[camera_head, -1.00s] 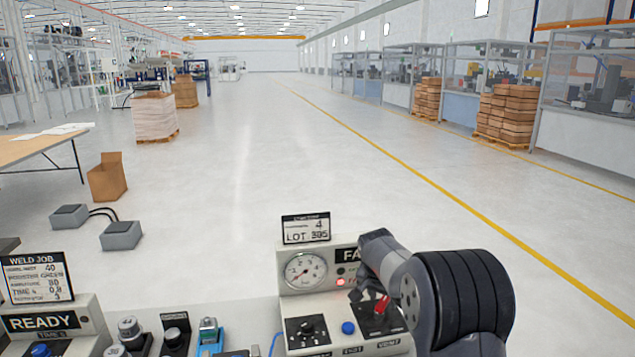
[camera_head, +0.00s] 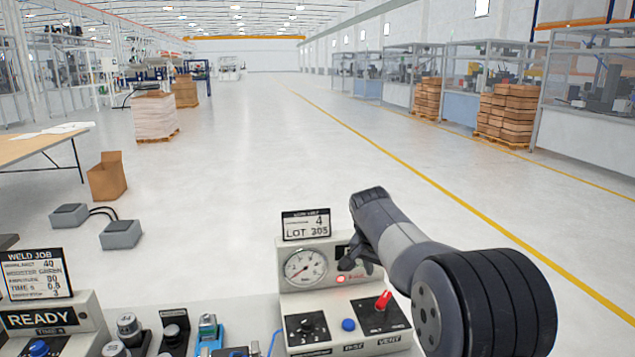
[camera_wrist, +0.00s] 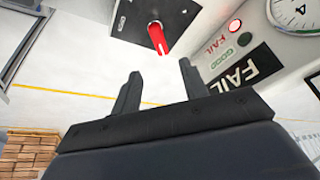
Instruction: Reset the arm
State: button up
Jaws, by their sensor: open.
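My arm reaches in from the right in the head view, with my gripper (camera_head: 351,258) in front of the upper right of a grey control box (camera_head: 330,325). In the wrist view my gripper (camera_wrist: 160,85) is open, its two dark fingers apart with nothing between them. A red lever (camera_head: 382,300) stands on the box's VENT plate, below and right of the gripper. The lever also shows in the wrist view (camera_wrist: 157,38), beyond the fingers and apart from them. The red FAIL lamp (camera_head: 341,280) is lit. My gripper partly hides the FAIL sign.
The box carries a round gauge (camera_head: 305,268), a blue button (camera_head: 348,325), a black knob (camera_head: 306,326) and a LOT card (camera_head: 306,225) on top. A READY box (camera_head: 50,322) and small fixtures (camera_head: 208,330) stand to the left. Open floor lies beyond.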

aim_at(382, 296)
jog(key=p+x, duration=0.1)
jog(key=x, duration=0.9)
jog(key=shift+d+f, duration=0.1)
jog(key=shift+f, duration=0.05)
jog(key=shift+n+y+p, duration=0.3)
jog(key=shift+n+p, duration=0.15)
jog(key=shift+n, duration=0.35)
jog(key=shift+w+a+n+t+y+p, duration=0.1)
jog(key=shift+a+n+t+y+p, duration=0.2)
jog(key=shift+n, duration=0.7)
